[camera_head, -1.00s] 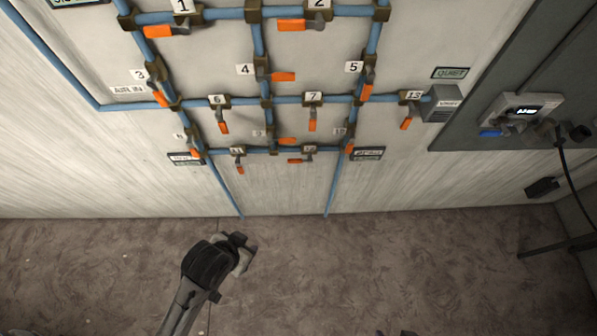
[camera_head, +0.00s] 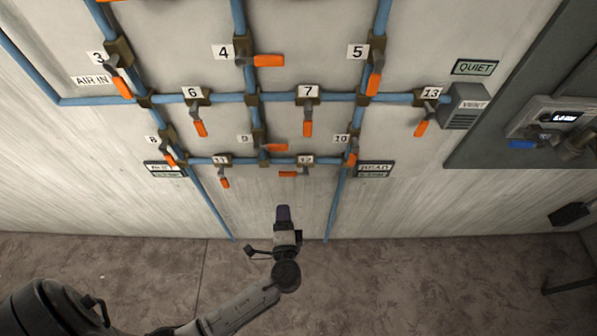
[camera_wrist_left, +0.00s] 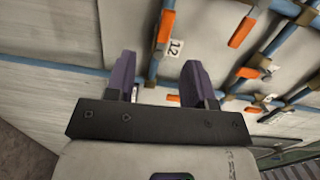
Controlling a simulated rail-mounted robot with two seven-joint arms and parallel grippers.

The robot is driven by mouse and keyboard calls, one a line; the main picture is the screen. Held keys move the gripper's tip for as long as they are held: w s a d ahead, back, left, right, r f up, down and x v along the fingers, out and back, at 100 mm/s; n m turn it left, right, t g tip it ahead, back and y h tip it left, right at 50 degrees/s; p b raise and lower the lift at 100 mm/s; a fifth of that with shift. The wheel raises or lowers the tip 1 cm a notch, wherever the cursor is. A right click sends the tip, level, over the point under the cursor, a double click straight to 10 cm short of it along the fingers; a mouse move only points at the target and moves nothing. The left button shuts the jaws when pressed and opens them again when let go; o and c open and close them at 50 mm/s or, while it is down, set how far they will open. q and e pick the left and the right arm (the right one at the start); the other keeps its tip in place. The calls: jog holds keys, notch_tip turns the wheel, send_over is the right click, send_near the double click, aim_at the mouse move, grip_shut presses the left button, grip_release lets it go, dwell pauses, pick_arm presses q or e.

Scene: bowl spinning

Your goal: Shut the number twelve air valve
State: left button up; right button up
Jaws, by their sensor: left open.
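The number twelve valve (camera_head: 305,161) sits on the lowest horizontal blue pipe, right of valve 11. Its orange handle (camera_head: 288,174) points left, roughly along that pipe. In the left wrist view its 12 label (camera_wrist_left: 174,47) is sideways, with the orange handle (camera_wrist_left: 165,27) above it along the pipe. My left gripper (camera_head: 283,210) is below the valve in the head view, apart from it. Its two purple fingers (camera_wrist_left: 160,80) are spread with nothing between them, pointing toward the pipework. My right gripper is not in view.
Neighbouring valves have orange handles close by: valve 11 (camera_head: 223,181), valve 9 (camera_head: 272,147), valve 7 (camera_head: 308,126) and valve 10 (camera_head: 351,158). A READ plate (camera_head: 375,169) is right of valve 10. The wall below the lowest pipe is clear between two descending pipes.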

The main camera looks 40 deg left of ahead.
aim_at(288, 176)
pick_arm(q)
jog(key=shift+m+t+h, duration=0.4)
jog(key=shift+m+t, duration=0.1)
jog(key=shift+t, duration=0.1)
jog(key=x, duration=1.3)
jog(key=shift+w+d+r, duration=0.2)
jog(key=shift+w+r, duration=0.2)
jog(key=shift+w, duration=0.2)
jog(key=shift+c, duration=0.5)
grip_shut()
